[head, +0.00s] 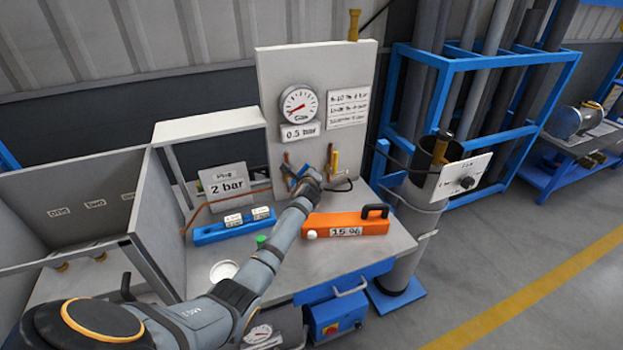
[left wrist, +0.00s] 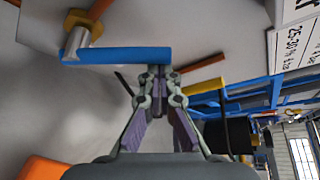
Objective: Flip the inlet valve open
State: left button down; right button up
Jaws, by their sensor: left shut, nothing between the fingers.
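A blue lever (left wrist: 118,55) on a metal valve stem with a brass-coloured body (left wrist: 80,22) shows in the left wrist view. It lies across the picture, and its right end is at my fingertips. My left gripper (left wrist: 160,70) is shut and empty; I cannot tell whether its tips touch the lever. In the head view, my left gripper (head: 306,180) is at the foot of the upright panel (head: 270,80), partly hiding the blue lever (head: 289,172). A yellow lever (head: 335,161) stands just to the right. No label naming the inlet valve is readable.
The panel carries a round gauge (head: 299,102) and a 0.5 bar sign (head: 300,132). An orange block marked 15 % (head: 345,223) lies on the bench right of my arm. A blue block (head: 212,234) and a 2 bar sign (head: 226,186) are to the left.

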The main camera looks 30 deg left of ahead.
pick_arm(q)
jog(key=shift+s+a+r+n+t+b, duration=0.45)
jog(key=shift+s+a+n+t+b, duration=0.3)
jog(key=shift+n, duration=0.25)
jog(key=shift+s+a+r+n+t, duration=0.35)
jog(key=shift+s+a+r+n, duration=0.15)
jog(key=shift+s, duration=0.2)
jog(key=shift+s+a+r+n+t, duration=0.3)
jog(key=shift+s+a+n, duration=0.1)
jog(key=shift+s+a, duration=0.2)
